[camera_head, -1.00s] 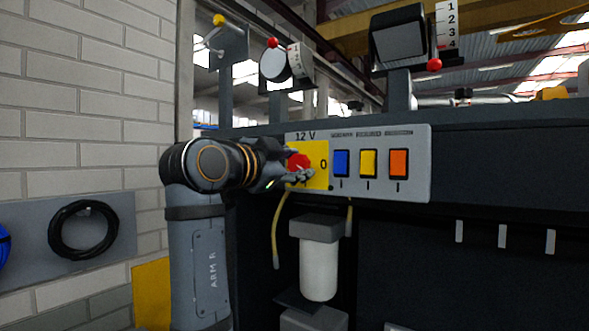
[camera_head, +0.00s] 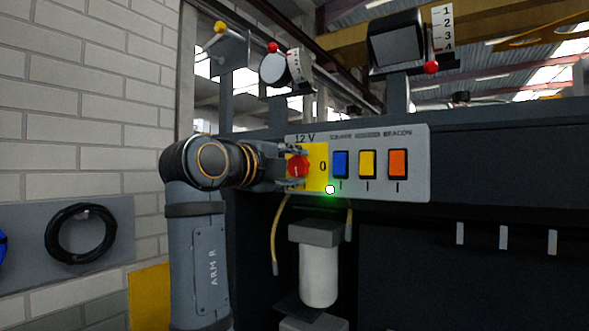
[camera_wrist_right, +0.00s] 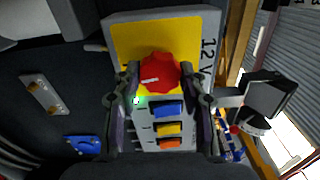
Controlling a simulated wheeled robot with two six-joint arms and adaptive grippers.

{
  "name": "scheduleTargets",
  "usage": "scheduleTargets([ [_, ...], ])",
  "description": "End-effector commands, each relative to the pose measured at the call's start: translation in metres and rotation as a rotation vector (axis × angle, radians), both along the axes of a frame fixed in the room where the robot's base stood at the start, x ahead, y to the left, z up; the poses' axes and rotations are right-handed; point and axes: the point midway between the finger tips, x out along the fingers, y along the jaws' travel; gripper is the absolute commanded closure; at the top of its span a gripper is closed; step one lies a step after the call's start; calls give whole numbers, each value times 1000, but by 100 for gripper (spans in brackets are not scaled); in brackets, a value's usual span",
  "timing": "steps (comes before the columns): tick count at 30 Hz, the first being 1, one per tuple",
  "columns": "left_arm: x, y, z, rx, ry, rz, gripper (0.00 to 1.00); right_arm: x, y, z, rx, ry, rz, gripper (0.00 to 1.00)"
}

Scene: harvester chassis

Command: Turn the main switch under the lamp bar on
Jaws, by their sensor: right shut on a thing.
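The main switch is a red knob (camera_head: 299,167) on a yellow plate (camera_head: 319,154), at the left end of a grey panel marked "12 V". A "0" shows to the right of the knob. My right gripper (camera_head: 296,164) comes in from the left and is shut on the knob. In the right wrist view, the red knob (camera_wrist_right: 160,72) sits between the two fingers of my right gripper (camera_wrist_right: 161,80), and a white mark shows on it. A small lamp (camera_head: 330,189) below the plate glows green. My left gripper is not in view.
Blue (camera_head: 341,164), yellow (camera_head: 368,164) and orange (camera_head: 398,163) rocker switches sit just right of the knob. A white canister (camera_head: 318,276) and yellow hoses hang below the panel. Levers with red knobs stand above. A brick wall (camera_head: 85,120) is at left.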

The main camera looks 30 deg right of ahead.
Motion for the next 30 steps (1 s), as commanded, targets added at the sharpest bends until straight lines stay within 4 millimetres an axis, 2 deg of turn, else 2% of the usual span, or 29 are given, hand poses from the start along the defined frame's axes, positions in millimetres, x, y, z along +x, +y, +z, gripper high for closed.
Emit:
scheduleTargets([
  [12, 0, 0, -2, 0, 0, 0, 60, 0, 0, -1, 59, -141, 1, 90],
  [27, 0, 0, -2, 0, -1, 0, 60, 0, 0, 0, 64, -155, 0, 90],
  [28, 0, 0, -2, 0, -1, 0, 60, 0, 0, 0, 64, -155, 0, 56],
  [30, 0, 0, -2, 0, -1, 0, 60, 0, 0, 0, 64, -155, 0, 46],
])
